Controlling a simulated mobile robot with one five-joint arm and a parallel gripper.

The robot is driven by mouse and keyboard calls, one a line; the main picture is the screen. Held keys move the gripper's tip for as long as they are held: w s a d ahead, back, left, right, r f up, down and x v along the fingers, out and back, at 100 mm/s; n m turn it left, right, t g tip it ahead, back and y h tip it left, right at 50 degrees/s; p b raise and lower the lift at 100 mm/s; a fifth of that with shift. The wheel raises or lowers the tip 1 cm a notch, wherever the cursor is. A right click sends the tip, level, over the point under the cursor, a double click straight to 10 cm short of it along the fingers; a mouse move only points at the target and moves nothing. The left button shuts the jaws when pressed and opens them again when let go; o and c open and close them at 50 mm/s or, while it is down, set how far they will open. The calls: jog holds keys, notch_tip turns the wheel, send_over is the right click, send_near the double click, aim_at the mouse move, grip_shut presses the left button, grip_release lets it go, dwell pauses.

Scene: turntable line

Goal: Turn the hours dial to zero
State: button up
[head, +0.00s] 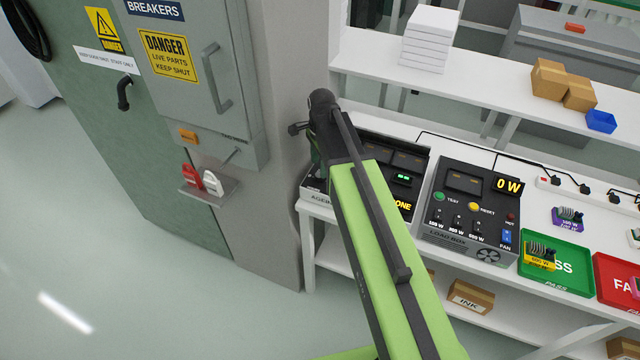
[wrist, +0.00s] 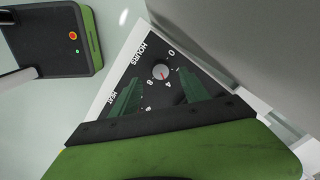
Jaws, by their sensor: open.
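The hours dial (wrist: 160,72) is a small pale round knob on a dark panel (wrist: 142,62) in the wrist view. The word HOURS and the marks 0, 4 and 8 stand around it. A small reddish mark on the knob seems to face the 4 side, not the 0. My gripper (wrist: 159,79) is open, one green finger on each side of the dial, with gaps between. I cannot tell how near the fingertips are to the panel. In the head view, my arm hides the dial, and the ageing box (head: 320,198) shows only partly.
A grey breaker cabinet (head: 206,100) stands left of my arm. Right of the ageing box, the load box (head: 462,240) reads 0 W. A green PASS tray (head: 575,275) and a red FAIL tray (head: 612,288) lie farther right. The floor at left is clear.

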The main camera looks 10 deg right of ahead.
aim_at(319, 172)
notch_tip(319, 172, down, 5)
jog(key=b, duration=0.3)
jog(key=shift+w+r, duration=0.1)
jog(key=shift+r, duration=0.15)
grip_shut()
